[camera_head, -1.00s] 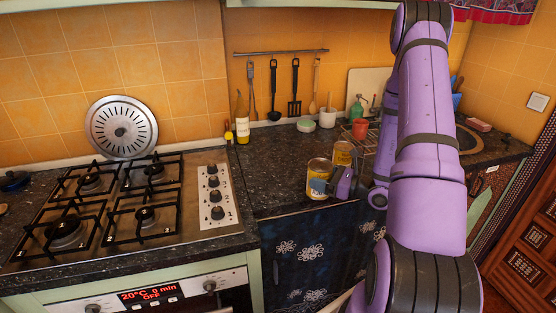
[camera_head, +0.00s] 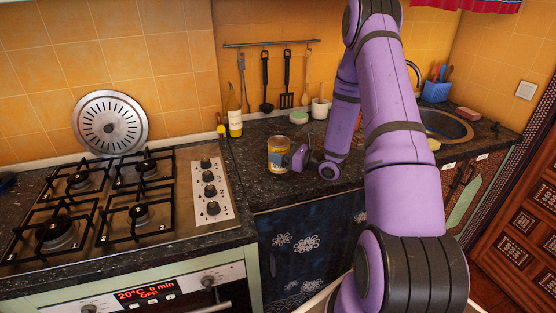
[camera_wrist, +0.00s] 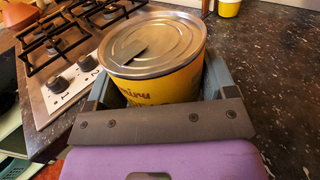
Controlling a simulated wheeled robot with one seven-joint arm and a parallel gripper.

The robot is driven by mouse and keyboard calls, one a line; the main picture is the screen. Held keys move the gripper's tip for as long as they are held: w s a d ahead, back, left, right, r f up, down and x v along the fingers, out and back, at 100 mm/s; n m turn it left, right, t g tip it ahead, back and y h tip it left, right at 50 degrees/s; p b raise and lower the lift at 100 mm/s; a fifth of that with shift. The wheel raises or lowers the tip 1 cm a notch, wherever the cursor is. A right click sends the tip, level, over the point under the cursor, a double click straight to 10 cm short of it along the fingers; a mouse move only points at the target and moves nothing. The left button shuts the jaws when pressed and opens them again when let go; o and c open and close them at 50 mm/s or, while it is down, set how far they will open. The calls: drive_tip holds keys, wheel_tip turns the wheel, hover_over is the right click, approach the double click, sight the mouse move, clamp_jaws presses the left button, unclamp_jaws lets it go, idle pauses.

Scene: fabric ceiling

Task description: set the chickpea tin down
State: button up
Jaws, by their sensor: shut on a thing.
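The chickpea tin (camera_head: 277,153) is a yellow can with a silver lid, standing upright at the front part of the dark counter (camera_head: 265,190), right of the stove. In the wrist view the tin (camera_wrist: 155,45) sits between the two fingers of my gripper (camera_wrist: 150,90), with its lid facing up. My gripper (camera_head: 290,160) is shut on it from the right side in the head view. The tin's base looks at or very near the counter surface; I cannot tell if it touches. Its lower part is hidden by the gripper in the wrist view.
The gas stove (camera_head: 120,215) is to the left. A yellow-and-white bottle (camera_head: 234,122), a green-topped round container (camera_head: 298,118) and a white cup (camera_head: 320,108) stand along the back wall. The counter between the tin and the wall is clear. The sink (camera_head: 445,125) is to the right.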

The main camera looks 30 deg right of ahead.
drive_tip(key=shift+w+a, duration=0.15)
drive_tip(key=shift+w, duration=0.45)
drive_tip(key=shift+f, duration=1.75)
drive_tip(key=shift+f, duration=0.15)
